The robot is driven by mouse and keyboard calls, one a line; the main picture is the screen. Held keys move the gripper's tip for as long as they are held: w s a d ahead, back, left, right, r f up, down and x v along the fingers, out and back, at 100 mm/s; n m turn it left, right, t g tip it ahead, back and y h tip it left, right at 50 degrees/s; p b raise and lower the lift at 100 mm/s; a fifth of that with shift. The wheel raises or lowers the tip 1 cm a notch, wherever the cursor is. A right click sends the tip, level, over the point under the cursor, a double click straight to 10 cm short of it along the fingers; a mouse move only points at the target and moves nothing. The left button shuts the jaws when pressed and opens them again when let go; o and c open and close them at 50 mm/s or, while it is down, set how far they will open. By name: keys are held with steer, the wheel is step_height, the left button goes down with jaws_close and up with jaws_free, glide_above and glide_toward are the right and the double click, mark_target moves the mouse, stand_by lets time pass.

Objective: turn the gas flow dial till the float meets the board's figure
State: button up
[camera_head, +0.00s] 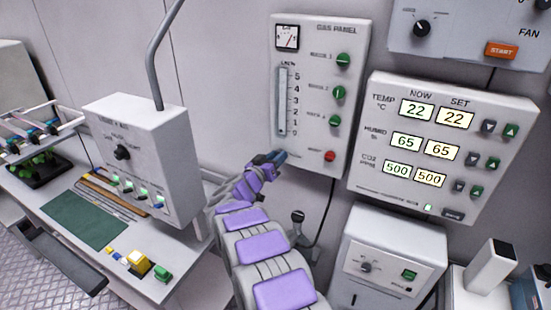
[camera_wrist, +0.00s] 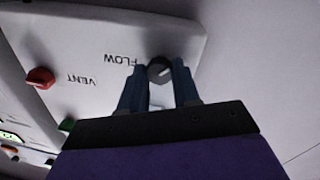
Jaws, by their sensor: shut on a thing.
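The white gas panel (camera_head: 308,95) hangs on the wall in the head view. Its upright flow tube (camera_head: 282,100) has a scale numbered up to 5; I cannot make out the float's height. My gripper (camera_head: 277,157) is at the panel's lower left, below the tube. In the wrist view the panel appears upside down, and the dark flow dial (camera_wrist: 159,69) sits beside the word FLOW. My gripper's blue fingers (camera_wrist: 160,84) are on either side of the dial, shut on it. My gripper hides the dial in the head view. I see no board with a flow figure.
The red vent knob (camera_head: 330,156) is right of my gripper, with several green knobs (camera_head: 338,92) above it. A display panel (camera_head: 440,150) reading 22, 65 and 500 hangs to the right. A white mixer-like box (camera_head: 140,160) stands on the bench at left.

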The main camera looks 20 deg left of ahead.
steer(key=shift+a+m+p, duration=0.1)
steer(key=shift+m+p, duration=0.2)
steer(key=shift+p, duration=0.1)
steer(key=m+y+b, duration=0.1)
steer(key=m+b, duration=0.2)
steer(key=m, duration=0.6)
steer(key=m+g+y+b, duration=0.1)
steer(key=m+b, duration=0.2)
steer(key=m, duration=0.7)
steer(key=shift+d+f+b, duration=0.2)
steer(key=shift+b, duration=0.1)
stand_by(0.5)
steer(key=o, duration=1)
steer(key=shift+r, duration=0.1)
steer(key=shift+o, duration=0.2)
steer(key=shift+r, duration=0.1)
steer(key=shift+s, duration=0.1)
